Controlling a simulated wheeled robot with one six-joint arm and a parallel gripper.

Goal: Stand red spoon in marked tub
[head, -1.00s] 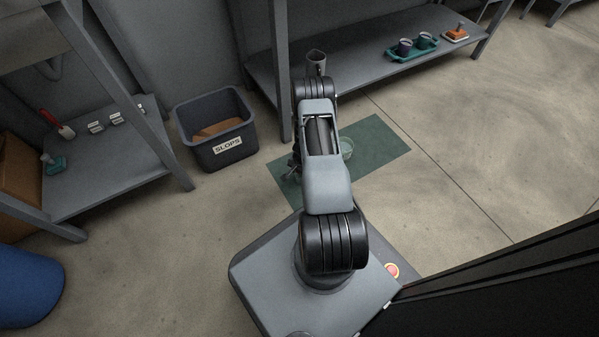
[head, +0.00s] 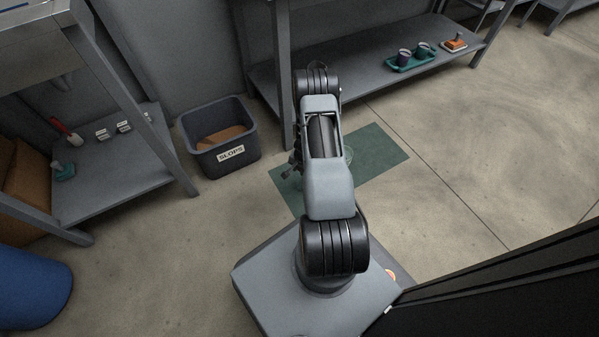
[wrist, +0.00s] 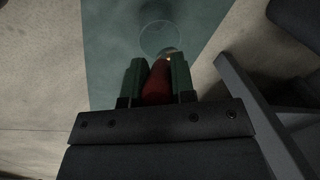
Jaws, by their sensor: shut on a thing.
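In the wrist view, my gripper (wrist: 157,82) has its two green fingers closed on the red handle of the spoon (wrist: 157,88). A small pale, shiny bit shows past the handle's far end. A clear round tub (wrist: 160,38) is just beyond the fingertips on the green mat; I see no marking on it, and cannot tell how high the spoon is above it. In the head view the tub (head: 348,155) shows faintly at the right edge of my arm, which hides most of it, the gripper and the spoon.
The green mat (head: 378,150) lies on the floor. A dark bin labelled SLOPS (head: 232,155) stands left of it. A shelf unit behind holds a teal tray (head: 408,66) with two cups. A left shelf (head: 105,170) holds small items. Open floor lies to the right.

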